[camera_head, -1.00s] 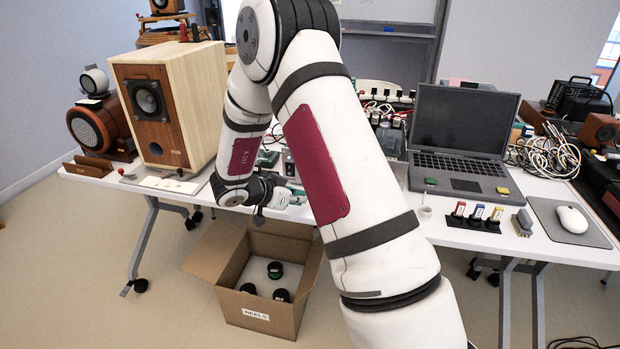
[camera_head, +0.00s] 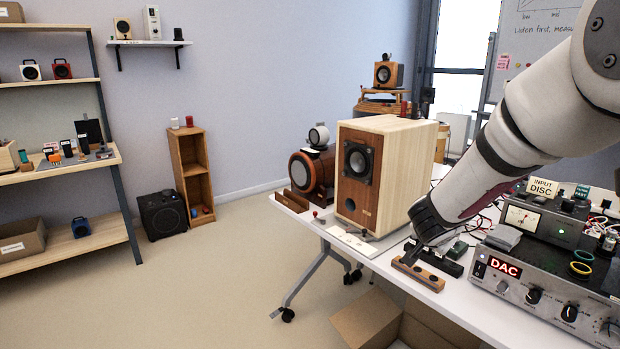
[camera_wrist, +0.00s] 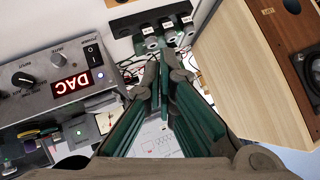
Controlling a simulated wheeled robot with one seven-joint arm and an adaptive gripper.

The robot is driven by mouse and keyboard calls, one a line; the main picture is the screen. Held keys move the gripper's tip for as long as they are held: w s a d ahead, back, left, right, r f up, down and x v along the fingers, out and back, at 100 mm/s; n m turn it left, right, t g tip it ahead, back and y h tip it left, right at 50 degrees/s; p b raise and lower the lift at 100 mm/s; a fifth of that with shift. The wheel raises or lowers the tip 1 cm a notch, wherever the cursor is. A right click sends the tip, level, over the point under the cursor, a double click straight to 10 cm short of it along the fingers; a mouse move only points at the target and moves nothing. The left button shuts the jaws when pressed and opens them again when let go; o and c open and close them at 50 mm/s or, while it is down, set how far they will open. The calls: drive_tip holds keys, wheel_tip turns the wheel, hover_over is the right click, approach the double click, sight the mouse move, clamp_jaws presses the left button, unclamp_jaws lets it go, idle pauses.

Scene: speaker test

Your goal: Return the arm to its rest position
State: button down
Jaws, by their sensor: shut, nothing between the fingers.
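My arm (camera_head: 530,125) enters the head view from the upper right and slants down to the left over the table. Its dark lower end is over the table, between the wooden speaker and the DAC unit. My gripper (camera_wrist: 163,62) shows in the wrist view with its green fingers together at the tips and nothing between them. It points down over the table, with the DAC unit (camera_wrist: 62,92) to the left and the wooden speaker (camera_wrist: 255,70) to the right. The fingertips cannot be made out in the head view.
The speaker (camera_head: 385,175) and the DAC unit (camera_head: 540,285) flank the arm's end. A wooden block with holes (camera_head: 418,273) lies at the table edge. An open cardboard box (camera_head: 368,318) is on the floor below. The floor (camera_head: 235,265) towards the shelves (camera_head: 75,165) is clear.

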drive_tip(key=s+a+r+n+t+y, duration=0.1)
drive_tip(key=s+a+r+n+y, duration=0.2)
drive_tip(key=a+r, duration=0.35)
drive_tip(key=s+a+r+n+g+y, duration=0.1)
drive_tip(key=s+a+r+n+y, duration=0.2)
drive_tip(key=s, duration=0.4)
drive_tip(key=s+a+n+g+y, duration=0.1)
drive_tip(key=s+a+n+g, duration=0.1)
drive_tip(key=s+a, duration=0.5)
drive_tip(key=s+d+f+n+g+h, duration=0.1)
drive_tip(key=s+d+n+g, duration=0.15)
drive_tip(key=s, duration=1.15)
drive_tip(key=s+d+f+n+g+h, duration=0.1)
drive_tip(key=s+d+f+g, duration=0.2)
drive_tip(key=s, duration=1.1)
wheel_tip(320, 180, up, 17)
drive_tip(key=d+t+p, duration=0.1)
drive_tip(key=t+p, duration=0.1)
drive_tip(key=p, duration=1.2)
drive_tip(key=shift+w+d+r, duration=0.15)
drive_tip(key=shift+w, duration=0.2)
drive_tip(key=shift+t, duration=0.25)
